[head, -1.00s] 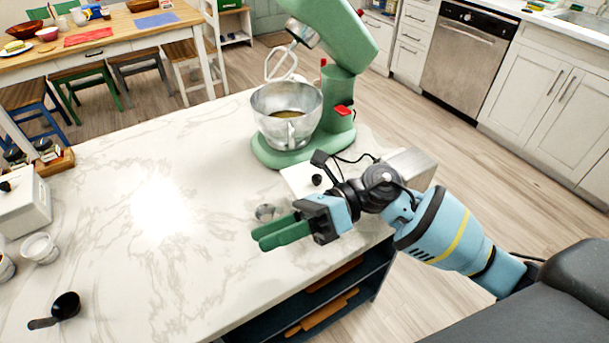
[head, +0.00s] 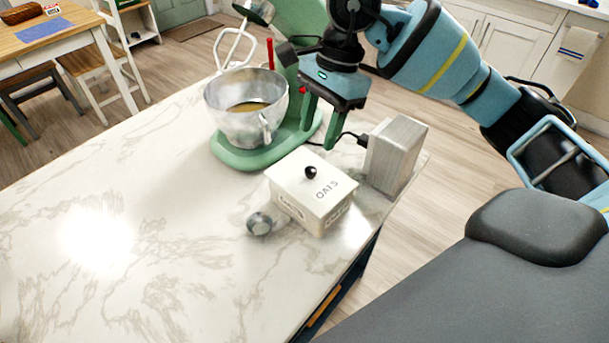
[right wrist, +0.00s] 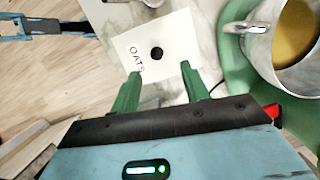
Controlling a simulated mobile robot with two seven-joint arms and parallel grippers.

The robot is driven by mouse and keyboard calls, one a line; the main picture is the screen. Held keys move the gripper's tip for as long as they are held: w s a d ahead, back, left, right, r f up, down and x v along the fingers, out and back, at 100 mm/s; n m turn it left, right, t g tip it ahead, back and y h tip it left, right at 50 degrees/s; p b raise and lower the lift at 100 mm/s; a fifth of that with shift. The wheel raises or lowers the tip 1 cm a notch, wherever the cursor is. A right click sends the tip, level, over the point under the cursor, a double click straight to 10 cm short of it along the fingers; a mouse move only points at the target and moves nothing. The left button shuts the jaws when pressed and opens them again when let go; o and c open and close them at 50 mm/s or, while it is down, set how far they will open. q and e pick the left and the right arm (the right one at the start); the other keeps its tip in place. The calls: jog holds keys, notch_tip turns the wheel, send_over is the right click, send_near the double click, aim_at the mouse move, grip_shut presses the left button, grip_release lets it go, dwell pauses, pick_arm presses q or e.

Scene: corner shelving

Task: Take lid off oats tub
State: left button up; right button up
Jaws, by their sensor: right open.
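The oats tub (head: 326,214) is a white square box near the right edge of the marble counter. Its flat white lid (head: 296,181) lies on top, with a black round knob (head: 310,172) and the word OATS. In the right wrist view the lid (right wrist: 172,36) and knob (right wrist: 156,53) show ahead of the fingers. My right gripper (head: 321,128) is open and empty, pointing down above and behind the tub, apart from it. Its two green fingers also show in the right wrist view (right wrist: 160,85).
A green stand mixer (head: 270,160) with a steel bowl (head: 240,122) stands just behind the tub. A grey box (head: 392,157) is right of it, with a black cable nearby. A small round metal item (head: 259,223) lies in front. The counter's left side is clear.

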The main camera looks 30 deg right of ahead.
aim_at(311, 168)
jog(key=shift+s+x, duration=0.15)
jog(key=shift+x, duration=1.85)
jog(key=shift+s+x, duration=0.15)
jog(key=shift+x, duration=1.8)
jog(key=shift+d, duration=0.1)
grip_shut()
